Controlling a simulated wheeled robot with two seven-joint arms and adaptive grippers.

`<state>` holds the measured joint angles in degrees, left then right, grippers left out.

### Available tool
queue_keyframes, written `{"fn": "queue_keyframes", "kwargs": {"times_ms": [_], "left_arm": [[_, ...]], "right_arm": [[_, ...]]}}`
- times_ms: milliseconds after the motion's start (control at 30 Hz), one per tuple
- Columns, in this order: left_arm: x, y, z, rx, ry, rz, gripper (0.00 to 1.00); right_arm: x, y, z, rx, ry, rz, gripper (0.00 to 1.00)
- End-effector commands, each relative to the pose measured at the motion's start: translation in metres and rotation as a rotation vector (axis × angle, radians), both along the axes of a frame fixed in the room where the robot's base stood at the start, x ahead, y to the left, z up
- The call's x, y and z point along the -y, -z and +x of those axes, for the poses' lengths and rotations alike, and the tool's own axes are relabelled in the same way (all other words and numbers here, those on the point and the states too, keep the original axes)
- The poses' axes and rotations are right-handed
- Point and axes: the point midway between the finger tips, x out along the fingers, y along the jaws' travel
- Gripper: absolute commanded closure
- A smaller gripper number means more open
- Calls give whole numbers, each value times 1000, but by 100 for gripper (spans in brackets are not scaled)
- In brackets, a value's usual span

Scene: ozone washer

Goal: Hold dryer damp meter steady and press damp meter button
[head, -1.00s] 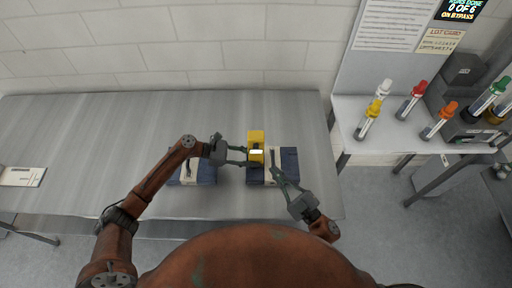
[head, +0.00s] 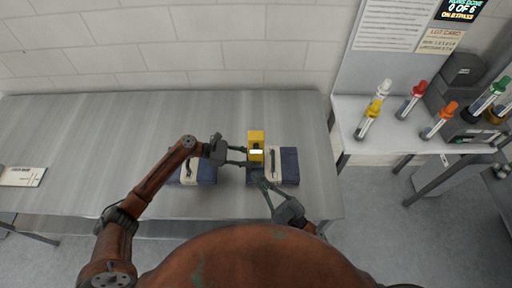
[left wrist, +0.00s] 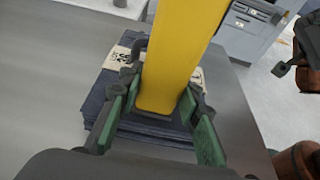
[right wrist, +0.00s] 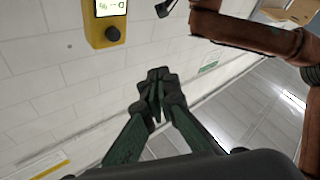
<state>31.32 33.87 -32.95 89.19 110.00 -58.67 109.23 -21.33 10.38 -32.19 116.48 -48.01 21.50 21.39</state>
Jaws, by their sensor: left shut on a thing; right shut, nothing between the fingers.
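The yellow damp meter (head: 256,140) is upright above the right-hand folded denim stack. Its lit screen (right wrist: 112,7) and dark round button (right wrist: 112,34) show in the right wrist view. My left gripper (head: 243,156) is shut on the meter from the left; in the left wrist view its green-padded fingers lie on both sides of the yellow body (left wrist: 180,50). My right gripper (head: 262,184) is shut and empty, on the near side of the meter. In the right wrist view its closed tips (right wrist: 157,92) are apart from the button, below and right of it.
Two banded denim stacks, the right one (head: 290,166) and left one (head: 207,173), sit near the front of the metal table (head: 100,130). A white card (head: 20,177) lies at far left. Several capped tubes (head: 368,120) stand on the right-hand bench. The table's back is clear.

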Motion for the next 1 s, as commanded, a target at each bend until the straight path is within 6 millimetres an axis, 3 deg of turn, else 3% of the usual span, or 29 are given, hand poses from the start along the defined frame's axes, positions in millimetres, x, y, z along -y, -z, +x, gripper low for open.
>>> {"fn": "queue_keyframes", "kwargs": {"times_ms": [500, 1000], "left_arm": [[0, -1, 0, 1, 0, -1, 82], [0, -1, 0, 1, 0, -1, 82]], "right_arm": [[0, 0, 65, 1, 0, 1, 100], [0, 0, 75, 0, 0, 0, 100]]}}
